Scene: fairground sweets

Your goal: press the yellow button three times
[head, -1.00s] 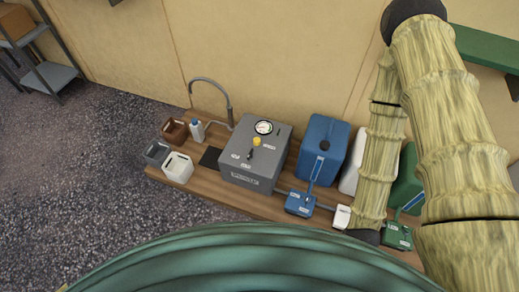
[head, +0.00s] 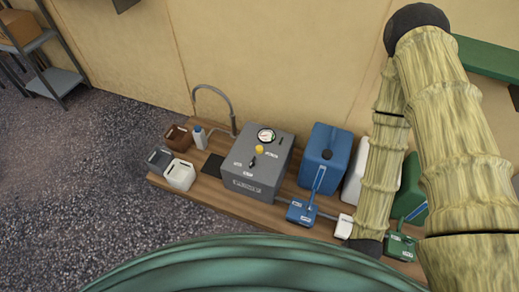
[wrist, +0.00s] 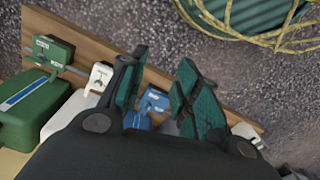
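The yellow button (head: 259,149) is a small round knob on the top of a grey box (head: 238,184), between a round gauge (head: 266,135) and a dark lever. The grey box stands on a wooden board (head: 214,194) against the wall. In the head view my arm comes down on the right, well to the right of the button, and the gripper itself is hidden. In the wrist view my gripper (wrist: 162,72) has two teal-padded fingers spread apart with nothing between them. The yellow button is not seen in the wrist view.
Right of the grey box are a blue canister (head: 325,152), a blue control box (head: 301,212), a white canister (head: 353,176) and a green control box (head: 400,246). Left are a black mat (head: 212,165), a bottle (head: 199,136), a curved tap (head: 229,101) and small bins.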

